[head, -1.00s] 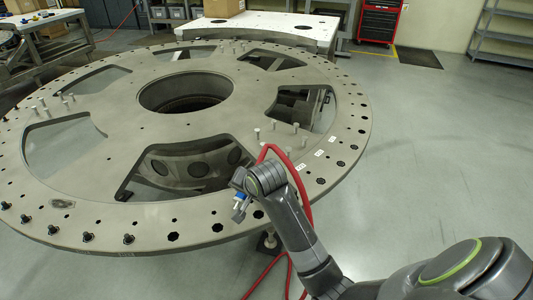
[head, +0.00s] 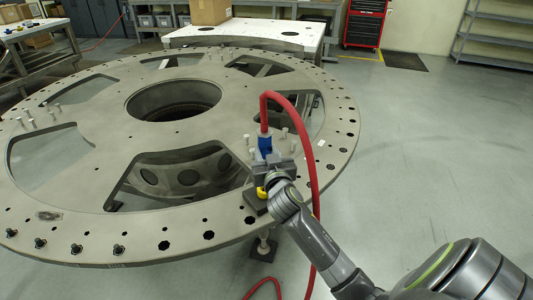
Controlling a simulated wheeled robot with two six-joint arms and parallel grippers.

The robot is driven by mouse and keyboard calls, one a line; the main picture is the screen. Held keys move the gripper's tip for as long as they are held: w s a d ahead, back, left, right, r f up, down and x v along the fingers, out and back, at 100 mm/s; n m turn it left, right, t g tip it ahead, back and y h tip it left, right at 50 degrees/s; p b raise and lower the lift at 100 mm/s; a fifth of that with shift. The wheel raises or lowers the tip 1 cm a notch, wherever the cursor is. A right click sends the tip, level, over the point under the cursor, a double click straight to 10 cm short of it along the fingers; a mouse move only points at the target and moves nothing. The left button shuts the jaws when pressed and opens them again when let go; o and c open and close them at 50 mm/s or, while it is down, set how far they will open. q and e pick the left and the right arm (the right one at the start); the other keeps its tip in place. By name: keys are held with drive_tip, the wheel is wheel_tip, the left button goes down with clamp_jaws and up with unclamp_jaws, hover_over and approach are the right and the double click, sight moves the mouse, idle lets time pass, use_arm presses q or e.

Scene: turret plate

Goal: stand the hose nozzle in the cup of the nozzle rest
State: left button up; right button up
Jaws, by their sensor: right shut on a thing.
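My right gripper (head: 266,162) is shut on the blue hose nozzle (head: 265,142), near the front right rim of the turret plate. The nozzle looks roughly upright, with the red hose leaving its top. Its lower part is hidden by the gripper. Below the gripper a yellow piece (head: 262,192) shows above a dark square base (head: 253,203) on the plate, which looks like the nozzle rest. The cup is mostly hidden, so I cannot tell whether the nozzle is inside it. My left gripper is not in view.
The large grey turret plate (head: 110,190) has wide cutouts and several upright pins (head: 283,132) just behind the gripper. The red hose (head: 311,165) loops over and drops past the plate's right side to the floor. Open floor lies at the right.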

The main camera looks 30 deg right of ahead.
wheel_tip(320, 180, down, 8)
drive_tip(key=b, duration=0.6)
drive_tip(key=shift+b, duration=0.3)
drive_tip(key=shift+f+b, duration=0.45)
drive_tip(key=shift+f, duration=0.05)
drive_tip(key=shift+s+f+b, duration=0.1)
drive_tip(key=shift+f+b, duration=1.8)
idle(1.4)
drive_tip(key=o, duration=1.2)
drive_tip(key=shift+s+a+f, duration=0.1)
drive_tip(key=shift+s+a, duration=0.1)
drive_tip(key=shift+s, duration=0.3)
drive_tip(key=b+v, duration=0.1)
drive_tip(key=v, duration=1.5)
drive_tip(key=shift+s+a+b, duration=0.1)
drive_tip(key=shift+a+b, duration=0.05)
drive_tip(key=shift+b, duration=0.2)
